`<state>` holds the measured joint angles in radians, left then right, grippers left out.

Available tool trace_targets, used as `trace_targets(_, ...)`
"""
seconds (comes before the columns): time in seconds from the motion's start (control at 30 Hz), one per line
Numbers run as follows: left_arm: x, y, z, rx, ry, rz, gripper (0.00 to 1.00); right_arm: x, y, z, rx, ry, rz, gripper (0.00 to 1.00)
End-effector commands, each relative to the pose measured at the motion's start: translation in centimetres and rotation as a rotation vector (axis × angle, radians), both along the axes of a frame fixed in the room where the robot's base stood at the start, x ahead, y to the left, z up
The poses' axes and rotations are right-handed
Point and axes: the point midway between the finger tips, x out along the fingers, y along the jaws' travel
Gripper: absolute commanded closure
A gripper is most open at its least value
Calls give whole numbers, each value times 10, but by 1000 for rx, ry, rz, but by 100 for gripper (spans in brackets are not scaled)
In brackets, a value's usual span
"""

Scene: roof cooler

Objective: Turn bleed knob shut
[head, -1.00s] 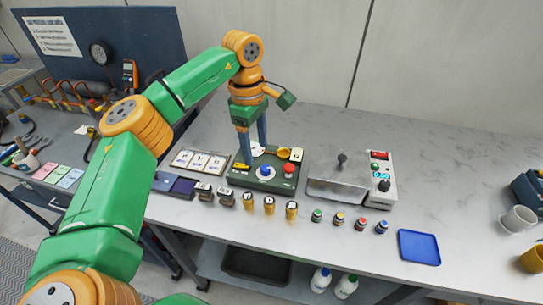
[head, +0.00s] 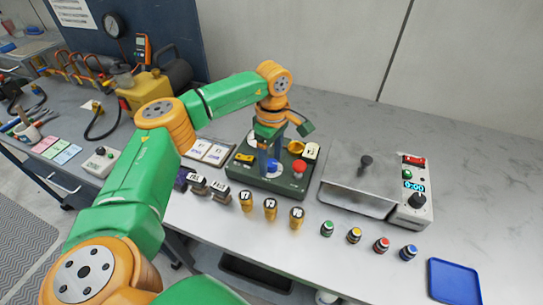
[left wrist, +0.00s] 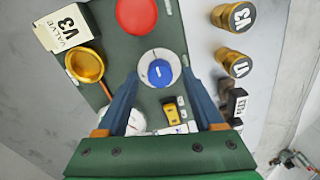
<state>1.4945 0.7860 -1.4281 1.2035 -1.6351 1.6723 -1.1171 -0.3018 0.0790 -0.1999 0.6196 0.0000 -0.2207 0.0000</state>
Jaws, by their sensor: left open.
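The green panel box (head: 243,175) stands on the grey bench and carries a blue knob (head: 274,167) on a pale round dial. In the left wrist view the blue knob (left wrist: 160,72) shows a white pointer line. My left gripper (head: 267,160) is over the panel, pointing down. In the left wrist view my left gripper (left wrist: 160,76) is open, with one finger on each side of the dial; I cannot tell whether they touch it. A red button (left wrist: 137,14), a yellow cup-shaped part (left wrist: 87,66) and a "VALVE V3" block (left wrist: 67,27) share the panel. My right gripper is not in view.
Several brass fittings (head: 270,209) and small coloured-cap bottles (head: 354,235) stand in front of the panel. A metal box with a timer unit (head: 413,190) is on the right, with a blue tray (head: 454,281) nearby. The back right bench is clear.

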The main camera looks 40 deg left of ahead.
Motion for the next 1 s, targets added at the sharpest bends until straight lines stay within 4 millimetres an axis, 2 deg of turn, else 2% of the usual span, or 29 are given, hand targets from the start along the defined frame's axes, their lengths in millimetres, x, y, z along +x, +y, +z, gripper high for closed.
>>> trace_targets(0.17,0,0,0,0,-1,0,31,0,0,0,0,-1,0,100)
trace_targets(0.4,0,0,0,0,0,-1,96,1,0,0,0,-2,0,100)
trace_targets(0.43,0,0,0,0,0,-1,100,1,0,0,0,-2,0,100)
trace_targets(0.77,0,0,0,-1,0,38,100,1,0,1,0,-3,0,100)
trace_targets(1.0,0,0,1,-1,1,185,100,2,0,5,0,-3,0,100)
